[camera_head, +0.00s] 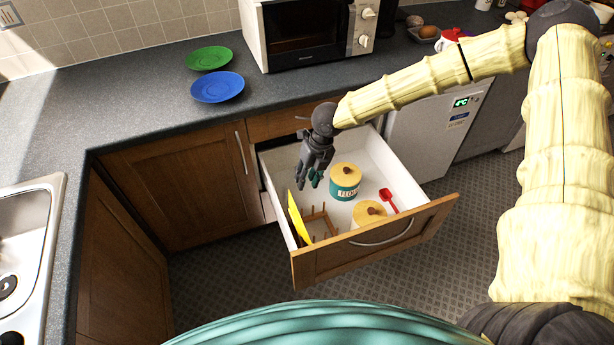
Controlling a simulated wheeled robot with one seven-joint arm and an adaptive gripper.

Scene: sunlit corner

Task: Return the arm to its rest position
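My arm (430,85), in pale ribbed sleeves, reaches from the right side across the counter front to the open drawer. My gripper (307,182) is dark grey and points down over the left part of the drawer (408,197). A small teal patch (317,178) shows at its fingertips; I cannot tell whether it is part of the gripper or a thing behind it. The finger gap is too small to judge. A teal flour canister (345,190) with a yellow lid stands just right of my gripper, apart from it.
The drawer also holds a second yellow-lidded canister (368,213), a red scoop (389,199), a yellow board (299,218) and a wooden rack (320,222). Green (209,58) and blue (217,87) plates and a microwave (308,35) stand on the counter. A sink (25,240) is at left.

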